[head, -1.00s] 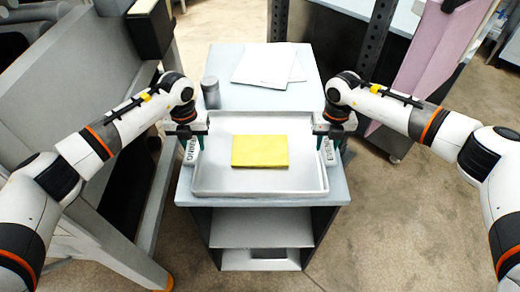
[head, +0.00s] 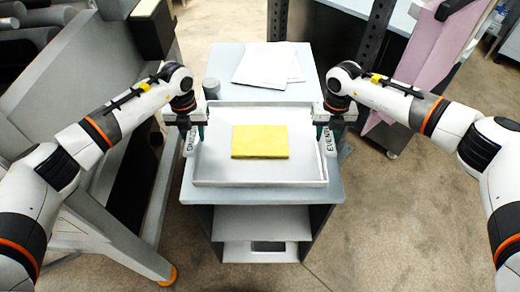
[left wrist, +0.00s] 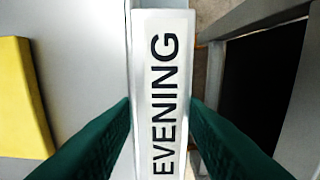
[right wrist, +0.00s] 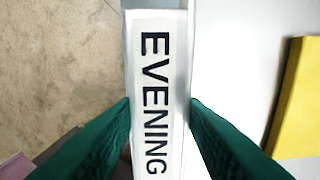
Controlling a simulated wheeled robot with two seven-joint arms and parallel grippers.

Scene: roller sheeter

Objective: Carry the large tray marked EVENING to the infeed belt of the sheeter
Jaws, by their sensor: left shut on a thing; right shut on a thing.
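The large shallow grey tray (head: 260,184) is level over the top of a grey cabinet, with a yellow slab (head: 259,142) in it. My left gripper (head: 193,138) is shut on the tray's left side, at a white EVENING label (left wrist: 165,90). My right gripper (head: 328,135) is shut on the right side, at another EVENING label (right wrist: 157,95). Green fingers flank the tray wall in both wrist views. I cannot tell whether the tray's underside clears the cabinet top. The infeed belt is not clearly identifiable.
The cabinet top (head: 230,92) also bears white sheets (head: 266,65) and a grey cylinder (head: 211,88) just beyond the tray's far left corner. A large grey machine (head: 90,85) stands close on the left. A dark post (head: 376,40) and pink sheet (head: 432,60) stand right.

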